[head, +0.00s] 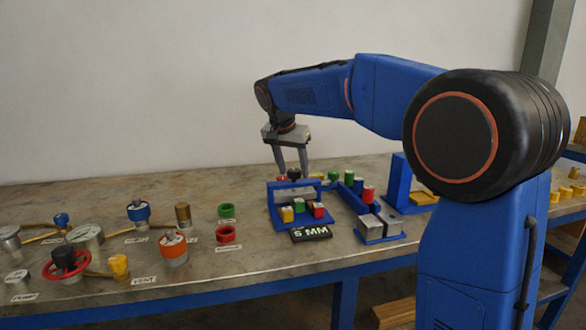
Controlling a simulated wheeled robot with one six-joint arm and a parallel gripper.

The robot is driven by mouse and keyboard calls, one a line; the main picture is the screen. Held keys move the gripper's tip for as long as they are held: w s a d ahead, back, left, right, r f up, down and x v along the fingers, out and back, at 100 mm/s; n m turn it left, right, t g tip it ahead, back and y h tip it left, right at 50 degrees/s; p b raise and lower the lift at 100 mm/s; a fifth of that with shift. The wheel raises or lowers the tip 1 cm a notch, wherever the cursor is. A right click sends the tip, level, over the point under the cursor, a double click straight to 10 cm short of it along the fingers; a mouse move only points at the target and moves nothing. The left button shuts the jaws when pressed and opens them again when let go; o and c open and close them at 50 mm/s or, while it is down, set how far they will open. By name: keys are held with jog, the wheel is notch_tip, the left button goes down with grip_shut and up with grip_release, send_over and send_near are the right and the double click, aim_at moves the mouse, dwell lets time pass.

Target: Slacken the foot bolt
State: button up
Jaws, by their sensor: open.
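My gripper (292,169) points down with its two fingers apart, above the back of a blue frame (275,210) on the bench. Dark and red pieces show just below the fingertips; I cannot tell whether the fingers touch them. Nothing shows held between the fingers. The frame holds small yellow, green and red blocks, with a black plate marked "5 MM" (311,233) in front. I cannot tell which part is the foot bolt; no flanged vessel is clear in this view.
The metal bench (120,192) carries a red handwheel (66,264), a blue-ringed knob (138,211), an orange-ringed knob (173,249) and gauges at left. Green, blue and red blocks and a blue bracket (399,184) stand right of the frame. The back left of the bench is clear.

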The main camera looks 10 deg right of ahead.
jog(key=c, duration=1.1)
jog(key=shift+o, duration=0.2)
